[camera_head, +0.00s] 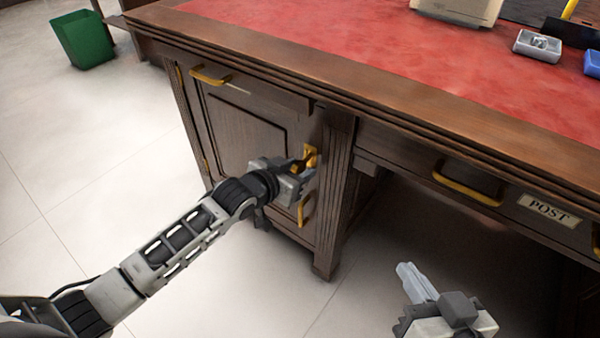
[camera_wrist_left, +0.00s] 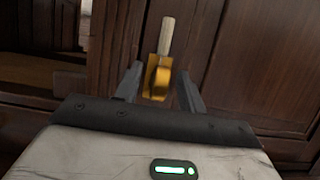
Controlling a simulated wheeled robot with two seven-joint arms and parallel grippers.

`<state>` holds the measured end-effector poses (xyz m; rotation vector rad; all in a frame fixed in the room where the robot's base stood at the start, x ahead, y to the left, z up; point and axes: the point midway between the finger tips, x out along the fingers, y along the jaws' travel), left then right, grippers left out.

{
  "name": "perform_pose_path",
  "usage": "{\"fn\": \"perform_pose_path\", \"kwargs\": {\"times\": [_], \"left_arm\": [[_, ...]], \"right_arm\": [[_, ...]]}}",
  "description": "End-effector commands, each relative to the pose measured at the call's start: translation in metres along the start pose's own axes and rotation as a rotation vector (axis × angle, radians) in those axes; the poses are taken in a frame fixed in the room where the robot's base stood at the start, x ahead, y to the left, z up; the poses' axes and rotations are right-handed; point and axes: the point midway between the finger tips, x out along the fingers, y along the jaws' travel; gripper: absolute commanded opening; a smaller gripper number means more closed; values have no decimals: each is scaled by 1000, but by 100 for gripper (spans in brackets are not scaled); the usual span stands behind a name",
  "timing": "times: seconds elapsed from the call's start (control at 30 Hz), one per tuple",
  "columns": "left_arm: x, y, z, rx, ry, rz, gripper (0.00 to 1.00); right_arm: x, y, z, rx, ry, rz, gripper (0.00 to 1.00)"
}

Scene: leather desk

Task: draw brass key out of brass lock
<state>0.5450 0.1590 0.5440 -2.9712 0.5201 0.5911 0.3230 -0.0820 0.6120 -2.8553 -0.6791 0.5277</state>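The brass lock (camera_head: 311,154) sits on the front of the desk's left cabinet, near the door's right edge. A brass piece, apparently the key's bow (camera_wrist_left: 157,78), shows between my left fingertips in the left wrist view. My left gripper (camera_head: 304,168) is at the lock, and in the left wrist view its two fingers (camera_wrist_left: 160,84) stand apart on either side of the brass, with narrow gaps. The key's shaft and how deep it sits cannot be seen. My right gripper (camera_head: 415,282) is away from the desk, low at the right; its finger opening is unclear.
A brass door handle (camera_head: 305,209) is just below the lock. Drawer handles (camera_head: 210,76) and (camera_head: 466,186) stick out from the desk front. A fluted post (camera_head: 335,190) stands right of the lock. The red desktop (camera_head: 400,55) is above. The floor in front is clear.

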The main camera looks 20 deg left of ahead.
Motion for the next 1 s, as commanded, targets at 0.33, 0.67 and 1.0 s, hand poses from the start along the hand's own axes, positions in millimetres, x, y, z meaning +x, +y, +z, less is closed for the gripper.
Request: {"fn": "perform_pose_path", "kwargs": {"times": [0.33, 0.67, 1.0], "left_arm": [[12, 1, 0, 0, 0, 1, 40], [11, 0, 0, 0, 0, 1, 0], [5, 0, 3, 0, -2, 0, 0]], "right_arm": [[0, -2, -3, 19, 18, -12, 0], [0, -2, -3, 17, 19, -12, 0], [-1, -3, -9, 16, 21, -11, 0]]}}
